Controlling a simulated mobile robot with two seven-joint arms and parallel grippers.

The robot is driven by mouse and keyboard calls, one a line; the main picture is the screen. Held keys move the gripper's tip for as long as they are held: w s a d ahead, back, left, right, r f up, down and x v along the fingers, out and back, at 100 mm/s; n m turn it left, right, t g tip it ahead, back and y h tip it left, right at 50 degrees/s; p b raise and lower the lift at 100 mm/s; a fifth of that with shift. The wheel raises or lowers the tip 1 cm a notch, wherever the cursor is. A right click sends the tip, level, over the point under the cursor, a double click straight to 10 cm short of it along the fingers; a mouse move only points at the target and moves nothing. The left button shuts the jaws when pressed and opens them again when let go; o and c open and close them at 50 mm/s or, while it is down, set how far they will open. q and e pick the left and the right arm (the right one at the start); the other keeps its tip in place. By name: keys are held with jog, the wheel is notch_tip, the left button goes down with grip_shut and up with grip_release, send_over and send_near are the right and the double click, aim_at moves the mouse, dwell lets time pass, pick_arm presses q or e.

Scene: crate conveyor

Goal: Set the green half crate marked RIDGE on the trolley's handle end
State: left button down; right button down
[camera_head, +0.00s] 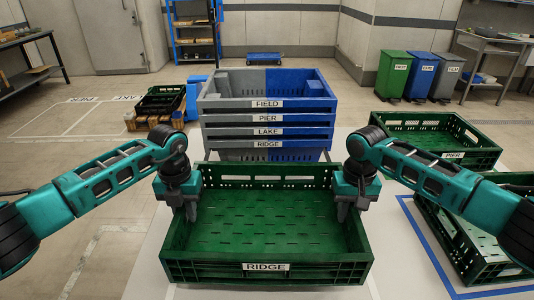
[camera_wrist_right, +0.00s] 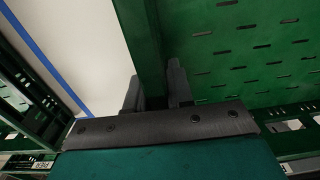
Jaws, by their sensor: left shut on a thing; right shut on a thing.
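The green crate marked RIDGE (camera_head: 265,267) is in front of me, empty, its label facing me. My left gripper (camera_head: 191,210) is shut on its left wall. My right gripper (camera_head: 342,210) is shut on its right wall; the right wrist view shows the green wall (camera_wrist_right: 150,50) between the two fingers (camera_wrist_right: 155,92). The crate looks level; I cannot tell how far it is above what lies under it. A small blue trolley (camera_head: 264,58) stands far back by the wall. I cannot make out a handle end on it.
A grey-and-blue crate stack (camera_head: 267,117), labelled FIELD, PIER, LAKE and RIDGE, stands just behind my crate. A green PIER crate (camera_head: 453,155) and another green crate (camera_head: 465,245) are at the right. A dark crate (camera_head: 160,102) sits back left. Floor at the left is open.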

aim_at(170, 232)
jog(key=shift+d+r, duration=0.1)
